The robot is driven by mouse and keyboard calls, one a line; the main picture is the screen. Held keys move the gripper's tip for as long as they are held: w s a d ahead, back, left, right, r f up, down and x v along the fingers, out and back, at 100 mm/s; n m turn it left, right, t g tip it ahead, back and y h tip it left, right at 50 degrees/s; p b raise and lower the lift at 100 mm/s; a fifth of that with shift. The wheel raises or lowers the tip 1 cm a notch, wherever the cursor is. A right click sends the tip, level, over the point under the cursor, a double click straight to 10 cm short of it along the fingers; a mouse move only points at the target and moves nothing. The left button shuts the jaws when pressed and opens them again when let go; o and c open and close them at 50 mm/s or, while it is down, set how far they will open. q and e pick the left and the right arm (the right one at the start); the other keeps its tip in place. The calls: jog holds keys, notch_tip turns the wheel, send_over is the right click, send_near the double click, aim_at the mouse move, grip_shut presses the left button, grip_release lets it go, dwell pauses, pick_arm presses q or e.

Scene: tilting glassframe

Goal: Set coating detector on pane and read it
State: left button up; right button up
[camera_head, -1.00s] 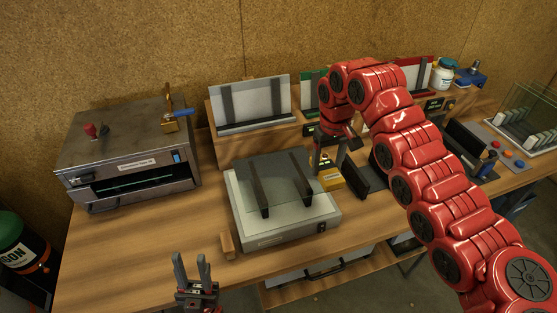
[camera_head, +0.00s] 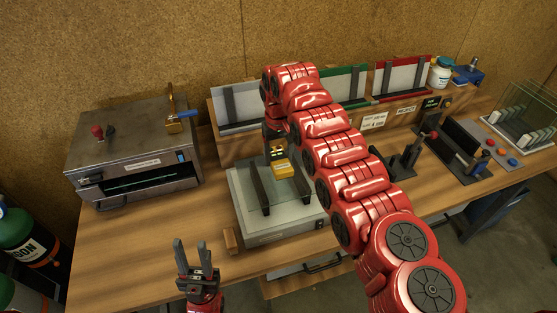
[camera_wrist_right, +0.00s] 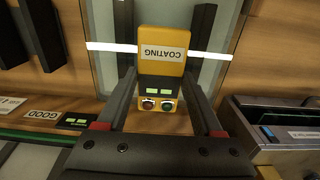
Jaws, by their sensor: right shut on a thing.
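The yellow coating detector (camera_head: 285,168) is over the glass pane on the grey bench unit (camera_head: 278,228) with two dark rails. In the right wrist view the detector (camera_wrist_right: 163,45) shows a "COATING" label, small lit green displays and a red and a green button. My right gripper (camera_wrist_right: 161,74) is shut on its sides; in the head view the arm partly hides this gripper. The clear pane (camera_wrist_right: 104,65) lies behind the detector; I cannot tell if they touch. The displays are too small to read. My left gripper (camera_head: 190,243) is open and empty, in front of the bench.
A metal oven-like box (camera_head: 135,150) stands at the left. Behind are racks with white, green and red panels (camera_head: 403,78). Black holders (camera_head: 455,145) and a glass rack (camera_head: 528,115) stand at the right. A small wooden block (camera_head: 231,240) sits beside the unit.

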aim_at(279, 158)
jog(key=shift+f, duration=0.1)
notch_tip(279, 158, down, 3)
jog(key=shift+p, duration=1.2)
jog(key=shift+f+b, duration=0.35)
jog(key=shift+b, duration=0.05)
jog(key=o, duration=1.5)
jog(key=shift+r, duration=0.15)
